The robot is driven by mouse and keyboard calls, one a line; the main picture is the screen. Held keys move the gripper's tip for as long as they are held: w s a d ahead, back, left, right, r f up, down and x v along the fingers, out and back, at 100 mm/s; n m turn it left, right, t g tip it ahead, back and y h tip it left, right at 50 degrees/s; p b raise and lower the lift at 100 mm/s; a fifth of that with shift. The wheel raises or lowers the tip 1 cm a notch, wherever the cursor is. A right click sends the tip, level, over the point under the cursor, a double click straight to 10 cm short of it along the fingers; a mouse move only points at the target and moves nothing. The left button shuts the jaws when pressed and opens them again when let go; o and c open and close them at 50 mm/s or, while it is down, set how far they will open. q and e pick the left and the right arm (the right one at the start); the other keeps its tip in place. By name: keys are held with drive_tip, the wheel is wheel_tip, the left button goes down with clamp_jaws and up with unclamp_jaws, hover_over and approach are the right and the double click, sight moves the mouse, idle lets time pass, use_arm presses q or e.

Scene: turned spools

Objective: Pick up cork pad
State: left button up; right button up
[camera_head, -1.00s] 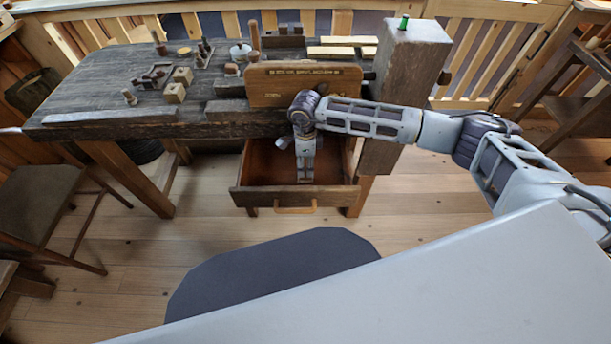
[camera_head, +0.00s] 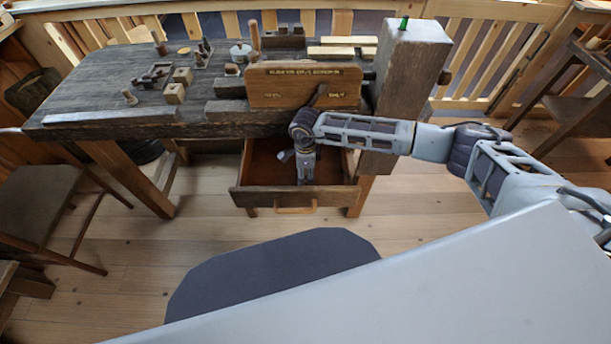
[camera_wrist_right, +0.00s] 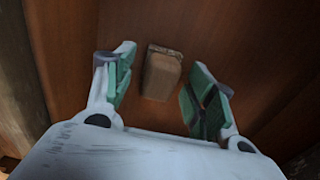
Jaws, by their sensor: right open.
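In the right wrist view a small brown block with rounded edges, seemingly the cork pad (camera_wrist_right: 162,75), lies on the reddish-brown floor of the drawer. My right gripper (camera_wrist_right: 165,90) is open, with its green-padded fingers on either side of the pad and apart from it. In the head view my right gripper (camera_head: 304,180) reaches down into the open drawer (camera_head: 262,190) under the bench. The pad is hidden in the head view. My left gripper is not in view.
The drawer's front wall and wooden handle (camera_head: 296,210) face me. Above it stands an upright wooden board (camera_head: 280,88) on the workbench (camera_head: 75,92), which holds several blocks and turned pieces. A thick wooden post (camera_head: 405,85) stands to the right.

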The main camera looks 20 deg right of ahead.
idle(0.4)
drive_tip(key=c, duration=1)
drive_tip(key=shift+r, duration=0.2)
wheel_tip(320, 180, up, 10)
drive_tip(key=shift+f, duration=0.15)
idle(0.3)
